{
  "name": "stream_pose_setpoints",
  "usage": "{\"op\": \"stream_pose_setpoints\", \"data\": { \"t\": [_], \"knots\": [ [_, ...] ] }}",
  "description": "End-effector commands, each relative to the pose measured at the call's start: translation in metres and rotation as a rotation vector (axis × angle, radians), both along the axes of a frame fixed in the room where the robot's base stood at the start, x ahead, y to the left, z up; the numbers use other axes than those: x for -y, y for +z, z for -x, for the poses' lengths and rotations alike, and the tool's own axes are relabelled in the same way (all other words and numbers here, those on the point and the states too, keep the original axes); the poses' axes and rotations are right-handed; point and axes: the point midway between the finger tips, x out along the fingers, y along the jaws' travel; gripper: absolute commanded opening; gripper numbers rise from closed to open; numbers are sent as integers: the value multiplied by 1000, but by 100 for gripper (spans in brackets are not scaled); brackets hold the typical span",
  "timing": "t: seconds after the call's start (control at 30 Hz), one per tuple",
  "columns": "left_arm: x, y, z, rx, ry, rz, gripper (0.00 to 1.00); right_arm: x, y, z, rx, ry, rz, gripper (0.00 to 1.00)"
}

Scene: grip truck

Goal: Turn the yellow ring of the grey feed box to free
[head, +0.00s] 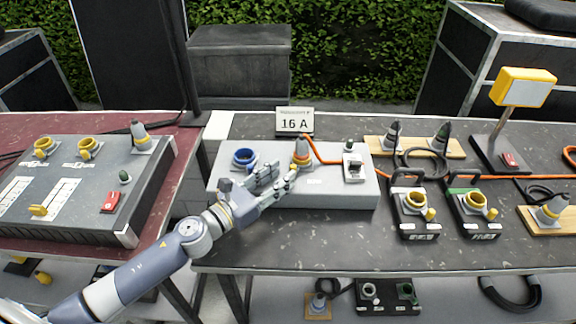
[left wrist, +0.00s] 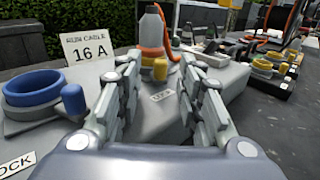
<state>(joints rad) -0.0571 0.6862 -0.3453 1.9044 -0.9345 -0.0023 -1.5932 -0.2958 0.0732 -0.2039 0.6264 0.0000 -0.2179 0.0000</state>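The ring also shows in the left wrist view (left wrist: 156,68), beyond the fingertips. My left gripper (head: 284,175) reaches in from the left, low over the box. Its two fingers are spread apart with nothing between them in the left wrist view (left wrist: 160,78); the ring lies just ahead. My right gripper is not in view.
A blue-ringed socket (head: 243,158) sits on the box left of the plug. The 16 A sign (head: 294,121) stands behind. The orange cable (head: 320,154) runs right past a small switch (head: 353,168). Two black-handled units (head: 413,211) (head: 473,210) stand further right.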

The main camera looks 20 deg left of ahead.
Motion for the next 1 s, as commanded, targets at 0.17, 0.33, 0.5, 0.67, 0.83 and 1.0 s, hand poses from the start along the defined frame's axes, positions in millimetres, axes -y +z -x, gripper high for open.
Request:
{"op": "stream_pose_setpoints", "data": {
  "t": [0.17, 0.33, 0.5, 0.67, 0.83, 1.0],
  "knots": [
    [10, 3, -20, 2, 0, 1, 34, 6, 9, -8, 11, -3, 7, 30],
    [15, 1, -29, 0, 0, 1, 34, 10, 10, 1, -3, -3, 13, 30],
    [17, 0, -31, 0, -1, 0, 34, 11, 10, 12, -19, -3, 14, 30],
    [17, 0, -31, 0, -1, 0, 34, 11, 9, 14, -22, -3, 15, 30],
    [16, 0, -31, 0, -1, 0, 0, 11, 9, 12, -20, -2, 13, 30],
    [17, 0, -31, 0, -2, 0, 0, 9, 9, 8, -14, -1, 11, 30]
  ]
}}
